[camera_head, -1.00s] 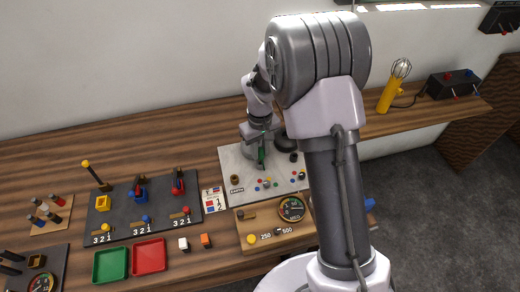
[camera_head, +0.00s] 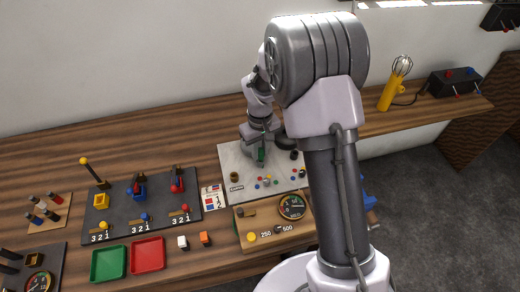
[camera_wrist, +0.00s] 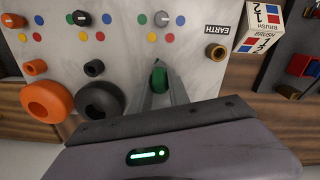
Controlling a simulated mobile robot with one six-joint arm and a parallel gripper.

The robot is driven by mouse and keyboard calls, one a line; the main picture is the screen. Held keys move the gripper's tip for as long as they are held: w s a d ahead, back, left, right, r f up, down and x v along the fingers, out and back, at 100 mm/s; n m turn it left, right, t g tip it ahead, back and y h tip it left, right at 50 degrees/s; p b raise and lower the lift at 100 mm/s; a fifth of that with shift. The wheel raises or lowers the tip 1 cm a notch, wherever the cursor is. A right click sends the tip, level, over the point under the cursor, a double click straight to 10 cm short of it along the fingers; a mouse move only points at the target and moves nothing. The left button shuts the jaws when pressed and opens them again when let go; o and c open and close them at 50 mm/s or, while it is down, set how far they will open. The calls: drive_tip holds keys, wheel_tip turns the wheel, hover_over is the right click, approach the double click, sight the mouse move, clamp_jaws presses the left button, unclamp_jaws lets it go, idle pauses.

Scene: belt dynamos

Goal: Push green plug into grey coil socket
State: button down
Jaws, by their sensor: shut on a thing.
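The green plug (camera_wrist: 158,76) is between the fingers of my gripper (camera_wrist: 158,92), which is shut on it, in the wrist view. In the head view the plug (camera_head: 261,154) shows as a small green spot over the light marbled panel (camera_head: 236,165). The plug lies in line with a small orange socket (camera_wrist: 36,67) and a small black socket (camera_wrist: 94,67). The grey coil socket is not visible; my gripper and the plug cover that part of the panel. I cannot tell whether the plug's tip is in a socket.
A large orange coil (camera_wrist: 47,100) and a black coil (camera_wrist: 100,100) stand left of my gripper in the wrist view. A grey knob (camera_wrist: 161,18) and a brass ring (camera_wrist: 216,52) are on the panel. A wooden gauge box (camera_head: 241,236) stands in front.

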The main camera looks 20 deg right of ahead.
sight(260, 149)
drive_tip(key=shift+f+b, duration=0.6)
drive_tip(key=shift+f, duration=0.3)
drive_tip(key=c, duration=1.1)
unclamp_jaws()
drive_tip(key=shift+c, duration=0.2)
wheel_tip(260, 149, up, 18)
drive_tip(key=p, duration=0.5)
drive_tip(key=shift+f, duration=0.2)
